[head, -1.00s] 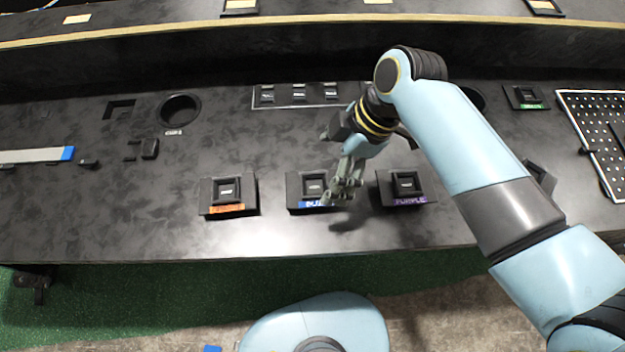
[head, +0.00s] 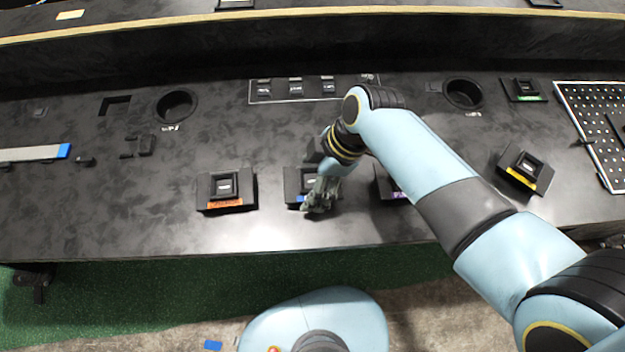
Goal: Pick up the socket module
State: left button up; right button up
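No part carries a readable socket label, so I cannot tell for sure which one is the socket module. Small black modules (head: 295,87) stand in a row inside a white outline at the back middle. A loose small black part (head: 146,145) lies at the left, below a square recess. My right gripper (head: 318,200) points down over the front of the blue-labelled black box (head: 292,180) and hides part of it. I cannot tell whether its fingers are apart, or whether they touch the box. My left gripper is not in view.
Black boxes with orange (head: 227,189), purple (head: 383,184), yellow (head: 524,171) and green (head: 523,89) labels stand on the dark console (head: 100,215). Two round holes (head: 177,104) and a perforated panel (head: 596,120) flank the back. The console's left front is clear.

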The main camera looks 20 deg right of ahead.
jog(key=c, duration=0.9)
jog(key=shift+o, duration=0.2)
jog(key=shift+r, duration=0.1)
